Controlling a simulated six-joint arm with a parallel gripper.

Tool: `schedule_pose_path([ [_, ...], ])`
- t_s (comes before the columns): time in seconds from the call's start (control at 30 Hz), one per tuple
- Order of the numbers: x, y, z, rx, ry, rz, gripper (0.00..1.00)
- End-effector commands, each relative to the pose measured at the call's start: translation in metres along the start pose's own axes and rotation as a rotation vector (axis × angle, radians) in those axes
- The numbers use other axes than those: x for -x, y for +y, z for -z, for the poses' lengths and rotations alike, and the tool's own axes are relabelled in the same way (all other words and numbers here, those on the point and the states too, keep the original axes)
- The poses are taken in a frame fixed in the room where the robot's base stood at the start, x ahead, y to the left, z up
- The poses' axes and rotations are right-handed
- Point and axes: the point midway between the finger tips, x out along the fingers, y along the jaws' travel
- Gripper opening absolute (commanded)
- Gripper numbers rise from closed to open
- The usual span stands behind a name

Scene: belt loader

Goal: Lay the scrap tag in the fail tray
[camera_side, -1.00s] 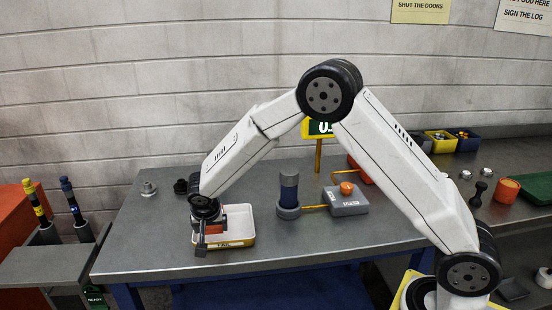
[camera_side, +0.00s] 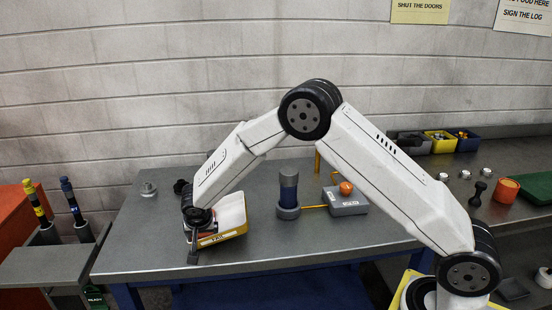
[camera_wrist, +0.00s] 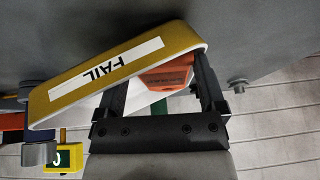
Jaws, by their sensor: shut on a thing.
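The fail tray (camera_side: 232,212) is a shallow white tray with a yellow front lettered FAIL. It stands askew and looks tilted on the grey bench at the left, against my gripper (camera_side: 198,232). In the wrist view, the tray's yellow wall (camera_wrist: 75,97) crosses in front of one finger. The scrap tag (camera_wrist: 165,78), an orange-red piece with dark print too small to read, sits between the fingers of my gripper (camera_wrist: 163,85), which is shut on it. In the side view the tag is mostly hidden. I cannot tell whether it touches the tray floor.
A dark blue cylinder on a grey base (camera_side: 288,195) and a grey box with an orange knob (camera_side: 346,198) stand right of the tray. A small metal fitting (camera_side: 148,189) lies at the back left. The bench front between tray and arm base is clear.

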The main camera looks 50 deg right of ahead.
Motion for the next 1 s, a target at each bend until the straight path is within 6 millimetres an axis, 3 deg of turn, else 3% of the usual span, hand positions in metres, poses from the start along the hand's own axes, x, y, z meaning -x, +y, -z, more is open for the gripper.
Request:
schedule_pose_path([
  [0.03, -0.017, 0.019, -0.015, 0.007, -0.032, -0.054, 0.32],
  [0.27, -0.019, 0.020, -0.015, 0.004, -0.032, -0.056, 0.31],
  [0.3, -0.018, 0.020, -0.015, 0.004, -0.032, -0.054, 1.00],
  [0.77, -0.014, 0.014, -0.012, 0.006, -0.026, -0.040, 1.00],
  [1.0, -0.001, 0.013, -0.012, 0.006, -0.025, -0.038, 1.00],
])
